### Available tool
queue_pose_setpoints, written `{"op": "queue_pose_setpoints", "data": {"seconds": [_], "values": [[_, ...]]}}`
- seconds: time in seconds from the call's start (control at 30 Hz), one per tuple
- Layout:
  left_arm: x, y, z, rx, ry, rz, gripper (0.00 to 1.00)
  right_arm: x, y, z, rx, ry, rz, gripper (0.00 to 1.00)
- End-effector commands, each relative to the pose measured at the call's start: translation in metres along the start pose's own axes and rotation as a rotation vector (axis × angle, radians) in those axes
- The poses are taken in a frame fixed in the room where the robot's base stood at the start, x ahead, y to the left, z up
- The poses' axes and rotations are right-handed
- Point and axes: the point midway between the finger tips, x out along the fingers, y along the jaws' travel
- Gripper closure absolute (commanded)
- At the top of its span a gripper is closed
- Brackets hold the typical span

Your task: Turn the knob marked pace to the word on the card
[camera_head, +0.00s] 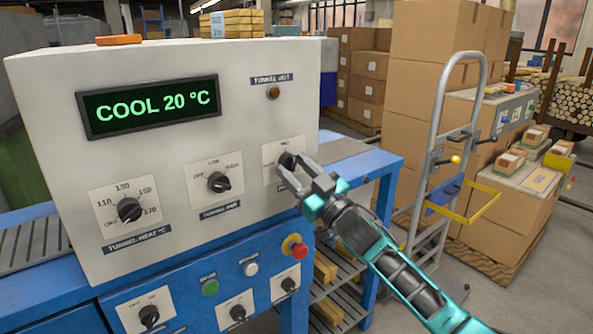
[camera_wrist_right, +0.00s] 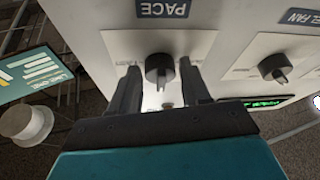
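The pace knob (camera_wrist_right: 159,68) is black and sits on a pale dial plate beside the dark label PACE (camera_wrist_right: 163,8) in the right wrist view. Its pointer ridge points down in that view; the words around the dial are mostly hidden. In the head view the knob (camera_head: 286,160) is the rightmost on the white panel, partly covered by my right gripper (camera_head: 292,177). That gripper is open, with one finger on each side of the knob (camera_wrist_right: 160,86); I cannot tell whether they touch it. I cannot make out the card for certain. My left gripper is not in view.
The white control box (camera_head: 250,90) has a display (camera_head: 150,105) reading COOL 20 °C. The tunnel fan knob (camera_head: 219,182) and tunnel heat knob (camera_head: 129,210) are to the left. A red stop button (camera_head: 299,250) lies below. A teal printed sheet (camera_wrist_right: 32,75) shows in the wrist view.

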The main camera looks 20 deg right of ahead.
Motion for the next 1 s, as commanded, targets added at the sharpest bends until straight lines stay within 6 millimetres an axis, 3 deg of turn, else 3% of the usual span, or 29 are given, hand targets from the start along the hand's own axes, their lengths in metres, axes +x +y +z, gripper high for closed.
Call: {"op": "queue_pose_setpoints", "data": {"seconds": [0.4,0.73,1.0], "values": [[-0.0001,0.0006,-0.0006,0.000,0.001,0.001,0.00,-0.0004,0.0001,0.0001,0.000,0.000,0.000,0.93],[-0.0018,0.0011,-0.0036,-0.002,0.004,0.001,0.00,-0.0003,0.0015,-0.0002,-0.050,-0.002,-0.020,0.93],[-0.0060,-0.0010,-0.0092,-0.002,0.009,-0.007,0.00,0.0004,0.0042,-0.0018,-0.214,-0.002,-0.088,0.93]]}}
